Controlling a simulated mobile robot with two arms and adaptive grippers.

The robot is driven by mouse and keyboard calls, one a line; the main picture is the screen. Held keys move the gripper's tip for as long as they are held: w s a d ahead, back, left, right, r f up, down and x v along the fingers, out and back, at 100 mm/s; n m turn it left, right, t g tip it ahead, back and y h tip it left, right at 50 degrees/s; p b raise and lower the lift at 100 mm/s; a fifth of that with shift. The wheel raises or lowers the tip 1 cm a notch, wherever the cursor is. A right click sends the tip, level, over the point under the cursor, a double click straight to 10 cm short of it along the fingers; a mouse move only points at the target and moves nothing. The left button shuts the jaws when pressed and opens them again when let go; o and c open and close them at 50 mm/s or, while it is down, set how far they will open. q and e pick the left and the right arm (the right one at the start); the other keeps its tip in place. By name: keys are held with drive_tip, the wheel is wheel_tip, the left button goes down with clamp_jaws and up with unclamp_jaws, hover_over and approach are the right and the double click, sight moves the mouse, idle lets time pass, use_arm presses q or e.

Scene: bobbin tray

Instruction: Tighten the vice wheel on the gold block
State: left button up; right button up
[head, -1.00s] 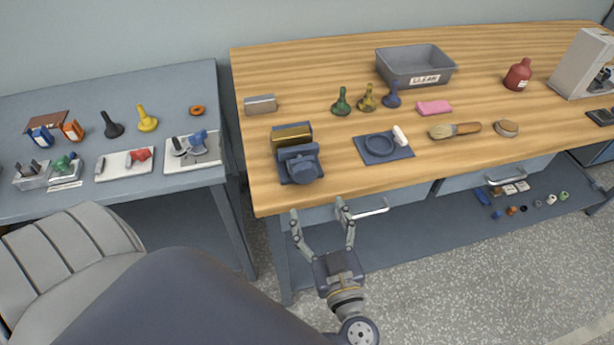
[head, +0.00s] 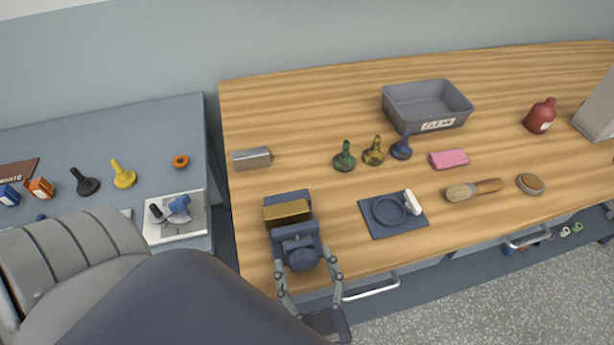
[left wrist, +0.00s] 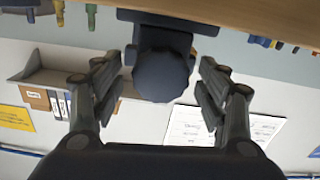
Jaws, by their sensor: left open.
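The dark blue vice (head: 294,232) stands near the left front edge of the wooden bench. The gold block (head: 287,212) sits between its jaws; I cannot tell how tightly. The round vice wheel (head: 302,258) faces the front edge. My left gripper (head: 307,272) is open, with its fingertips to either side of the wheel at the bench edge. In the left wrist view, the wheel (left wrist: 162,76) lies between the open fingers (left wrist: 159,88), with a gap on both sides. My right gripper is not in view.
A blue mat (head: 393,228) with a ring and a white-headed item lies right of the vice. A metal block (head: 252,158) lies behind it. Drawer handles (head: 371,288) jut below the bench edge. Bare wood (head: 345,195) separates vice and mat.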

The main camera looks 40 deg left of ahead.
use_arm(q)
drive_tip(key=shift+s, duration=0.15)
drive_tip(key=c, duration=1.1)
drive_tip(key=shift+o, duration=0.2)
drive_tip(key=shift+r, duration=0.1)
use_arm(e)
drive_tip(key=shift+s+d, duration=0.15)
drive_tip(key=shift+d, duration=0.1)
